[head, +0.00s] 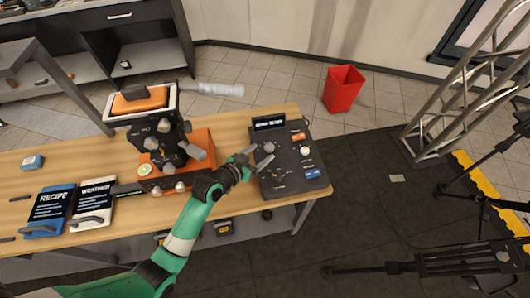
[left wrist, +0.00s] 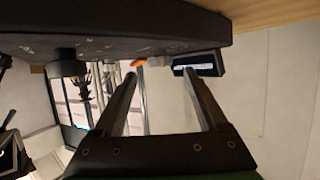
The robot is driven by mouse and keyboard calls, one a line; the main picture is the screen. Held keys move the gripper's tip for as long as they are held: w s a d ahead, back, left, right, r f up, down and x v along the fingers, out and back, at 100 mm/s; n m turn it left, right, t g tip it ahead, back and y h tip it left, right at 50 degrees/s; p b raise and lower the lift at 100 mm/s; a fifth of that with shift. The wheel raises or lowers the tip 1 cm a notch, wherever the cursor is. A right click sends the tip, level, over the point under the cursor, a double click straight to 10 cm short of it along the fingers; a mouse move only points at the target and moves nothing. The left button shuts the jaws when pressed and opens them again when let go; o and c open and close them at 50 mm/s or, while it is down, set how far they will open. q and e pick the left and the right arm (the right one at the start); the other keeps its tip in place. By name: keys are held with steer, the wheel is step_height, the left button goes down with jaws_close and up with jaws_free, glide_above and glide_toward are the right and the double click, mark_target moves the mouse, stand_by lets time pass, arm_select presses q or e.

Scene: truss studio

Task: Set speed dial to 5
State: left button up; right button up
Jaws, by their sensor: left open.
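A dark control panel (head: 290,180) lies at the right end of the wooden table in the head view. It carries a small display (head: 268,123), several knobs and a dial with marks around it (head: 277,174). The labels and the dial's setting are too small to read. My left gripper (head: 258,156) is open and empty at the panel's left side. In the left wrist view the two fingers (left wrist: 160,76) are apart, with the panel's dark body (left wrist: 120,28) close by, a black knob (left wrist: 66,64) and the display (left wrist: 205,64). My right gripper is not in view.
A camera rig with an orange top (head: 140,100) stands left of my left gripper. A red bin (head: 343,88) is on the floor behind. A metal truss (head: 440,120) and tripods stand at the right.

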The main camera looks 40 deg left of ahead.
mark_target(265, 149)
arm_select(q)
steer(key=b+x, duration=0.1)
steer(key=x, duration=0.2)
steer(key=shift+w, duration=0.2)
jaws_close()
steer(key=shift+a+f, duration=0.1)
steer(key=shift+f, duration=0.15)
steer(key=m+h+b, duration=0.2)
steer(key=b, duration=0.1)
steer(key=shift+a+f+h, duration=0.2)
steer(key=shift+a+h, duration=0.1)
steer(key=shift+h, duration=0.1)
steer(key=shift+r+m+h+b, duration=0.15)
steer(key=shift+m+h+b, duration=0.15)
steer(key=shift+m+b, duration=0.25)
steer(key=shift+r, duration=0.2)
